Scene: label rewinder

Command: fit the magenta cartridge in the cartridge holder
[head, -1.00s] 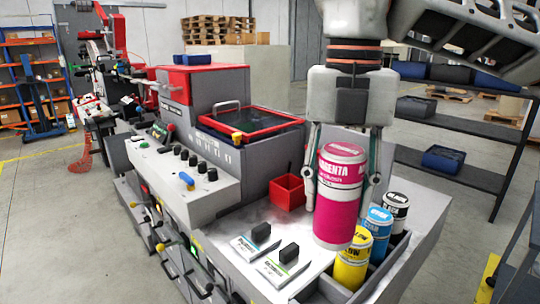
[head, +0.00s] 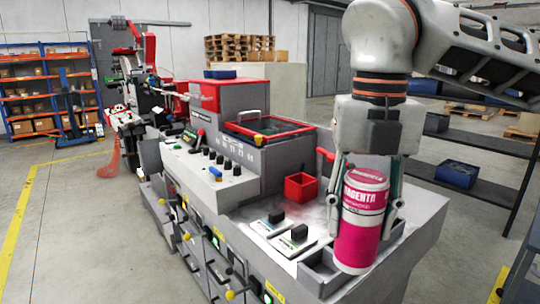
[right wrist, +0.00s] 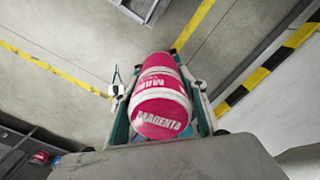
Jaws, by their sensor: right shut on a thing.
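The magenta cartridge (head: 359,222), pink with white label bands, is upright in my right gripper (head: 369,215) in the head view. The fingers are shut on its two sides. In the right wrist view, the cartridge (right wrist: 160,112) shows its pink lid and label between the fingers. In the head view it stands in front of a grey open tray (head: 318,279), apparently the cartridge holder, on the machine's near corner. The tray's visible left part looks empty; its right part is hidden. I cannot tell whether the cartridge touches the tray. My left gripper is not in view.
A red open box (head: 300,188) and two black-knobbed plates (head: 277,216) lie on the worktop left of the tray. The grey machine (head: 225,187) with knobs and a red-framed lid stands behind. Dark shelving (head: 475,155) stands at right. Floor is free at left.

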